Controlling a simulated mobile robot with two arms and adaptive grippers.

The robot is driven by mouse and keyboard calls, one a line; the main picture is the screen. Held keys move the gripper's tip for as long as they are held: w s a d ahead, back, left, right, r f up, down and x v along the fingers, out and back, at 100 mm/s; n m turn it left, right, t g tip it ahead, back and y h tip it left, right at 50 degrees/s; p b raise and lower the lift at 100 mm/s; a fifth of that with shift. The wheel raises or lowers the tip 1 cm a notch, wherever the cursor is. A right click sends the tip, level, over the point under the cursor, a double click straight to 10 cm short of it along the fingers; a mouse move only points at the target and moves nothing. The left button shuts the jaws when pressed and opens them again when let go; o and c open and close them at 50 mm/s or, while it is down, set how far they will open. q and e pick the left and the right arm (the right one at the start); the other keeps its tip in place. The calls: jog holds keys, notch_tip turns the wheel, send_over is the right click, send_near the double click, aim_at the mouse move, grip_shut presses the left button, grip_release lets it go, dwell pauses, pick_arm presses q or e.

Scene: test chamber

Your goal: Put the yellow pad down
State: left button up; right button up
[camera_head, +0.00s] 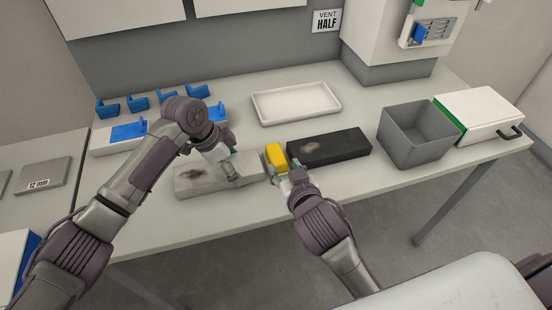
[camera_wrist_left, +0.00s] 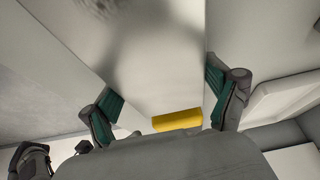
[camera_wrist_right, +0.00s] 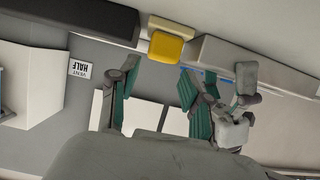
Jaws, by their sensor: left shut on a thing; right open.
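The yellow pad (camera_head: 276,156) lies at the worktable between a pale grey block (camera_head: 190,183) with a dark smudge and a black block (camera_head: 330,146). My left gripper (camera_head: 232,168) is shut on the pale grey block, with its fingers on either side of it; the left wrist view shows the block (camera_wrist_left: 155,60) between them and the yellow pad (camera_wrist_left: 178,120) past its end. My right gripper (camera_head: 285,171) is open just in front of the yellow pad. In the right wrist view the pad (camera_wrist_right: 167,46) is beyond the fingertips, with nothing between the fingers.
A white tray (camera_head: 296,118) lies behind the blocks. A grey open bin (camera_head: 420,153) and a white box with a handle (camera_head: 482,110) stand at the right. Blue hooked pieces (camera_head: 137,102) are at the left rear. The table's front edge is close to my right arm.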

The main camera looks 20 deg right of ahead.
aim_at(277, 155)
jog(key=x, duration=0.7)
jog(key=shift+w+a+r, duration=0.1)
jog(key=shift+w+r, duration=0.05)
jog(key=shift+w, duration=0.05)
jog(key=shift+r, duration=0.1)
grip_shut()
